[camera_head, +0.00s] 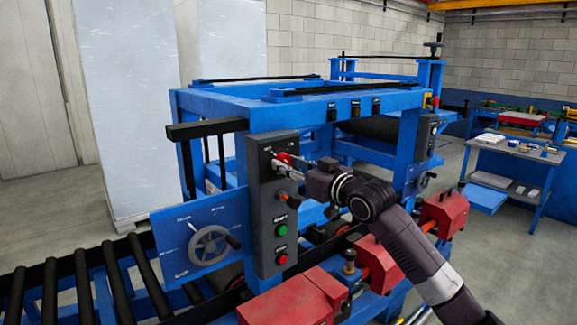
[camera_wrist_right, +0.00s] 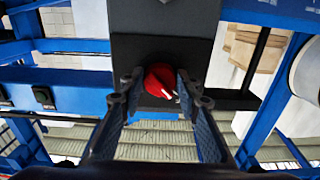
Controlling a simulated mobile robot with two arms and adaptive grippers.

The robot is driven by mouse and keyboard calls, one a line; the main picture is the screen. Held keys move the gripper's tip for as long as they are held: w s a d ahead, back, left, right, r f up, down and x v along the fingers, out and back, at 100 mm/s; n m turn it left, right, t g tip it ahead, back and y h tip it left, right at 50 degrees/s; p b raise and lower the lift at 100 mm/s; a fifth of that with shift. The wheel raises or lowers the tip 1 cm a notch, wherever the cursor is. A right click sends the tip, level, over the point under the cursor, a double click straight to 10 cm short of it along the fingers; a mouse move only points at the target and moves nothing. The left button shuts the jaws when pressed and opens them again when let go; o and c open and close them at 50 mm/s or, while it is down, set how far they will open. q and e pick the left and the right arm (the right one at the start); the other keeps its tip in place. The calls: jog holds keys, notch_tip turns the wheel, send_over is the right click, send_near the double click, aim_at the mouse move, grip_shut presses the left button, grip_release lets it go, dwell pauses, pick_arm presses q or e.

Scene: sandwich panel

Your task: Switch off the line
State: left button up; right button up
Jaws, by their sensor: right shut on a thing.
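The line's dark grey control box (camera_head: 264,210) stands upright on the blue machine frame. A red rotary knob (camera_head: 283,158) sits near its top, and my right gripper (camera_head: 287,164) reaches it from the right. In the right wrist view the red knob (camera_wrist_right: 160,80) lies between the two fingertips of my right gripper (camera_wrist_right: 157,88), which is shut on it. A white mark shows on the knob. Lower on the box are a black lever with an orange-red part (camera_head: 287,197), a green button (camera_head: 282,231) and a red button (camera_head: 281,259). My left gripper is not in view.
A blue panel with a handwheel (camera_head: 209,245) is left of the box, above a roller conveyor (camera_head: 110,285). Red housings (camera_head: 378,264) stand below my right arm.

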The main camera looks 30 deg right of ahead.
jog(key=o, duration=1.2)
jog(key=shift+c, duration=0.2)
jog(key=shift+s+f, duration=0.1)
jog(key=shift+s, duration=0.5)
jog(key=s, duration=1)
jog(key=shift+s+d, duration=0.4)
jog(key=shift+d, duration=0.05)
